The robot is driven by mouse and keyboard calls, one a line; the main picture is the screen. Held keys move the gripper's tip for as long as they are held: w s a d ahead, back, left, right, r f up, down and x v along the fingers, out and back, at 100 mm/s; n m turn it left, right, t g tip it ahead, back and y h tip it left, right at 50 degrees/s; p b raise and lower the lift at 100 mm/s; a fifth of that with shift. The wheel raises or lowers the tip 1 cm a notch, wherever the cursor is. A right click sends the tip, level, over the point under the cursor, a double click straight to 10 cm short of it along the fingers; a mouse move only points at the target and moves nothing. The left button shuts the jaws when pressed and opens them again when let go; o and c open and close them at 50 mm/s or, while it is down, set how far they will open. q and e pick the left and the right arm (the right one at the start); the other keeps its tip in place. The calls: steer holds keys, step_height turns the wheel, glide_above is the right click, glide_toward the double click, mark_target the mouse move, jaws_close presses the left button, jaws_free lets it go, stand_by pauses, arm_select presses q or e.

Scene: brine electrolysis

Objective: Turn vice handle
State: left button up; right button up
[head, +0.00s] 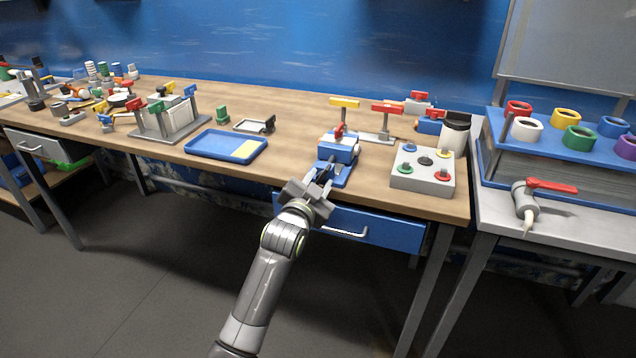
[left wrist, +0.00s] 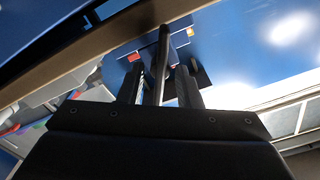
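A blue vice (head: 338,150) stands at the front edge of the wooden workbench, with a red part on top. My left gripper (head: 316,182) is at the front of the vice, just off the bench edge. In the left wrist view, the gripper's two dark fingers (left wrist: 160,84) are apart. A dark bar (left wrist: 161,60), apparently the vice handle, lies between them, with a gap visible on each side. The gripper hides most of the handle in the head view. My right gripper is not in view.
A grey button box (head: 424,168) stands right of the vice, and a blue tray (head: 226,145) lies to its left. A blue drawer (head: 375,226) is below the bench edge. A side table at right holds a blue rack (head: 560,150) with coloured rings.

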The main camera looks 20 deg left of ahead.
arm_select(q)
jaws_close()
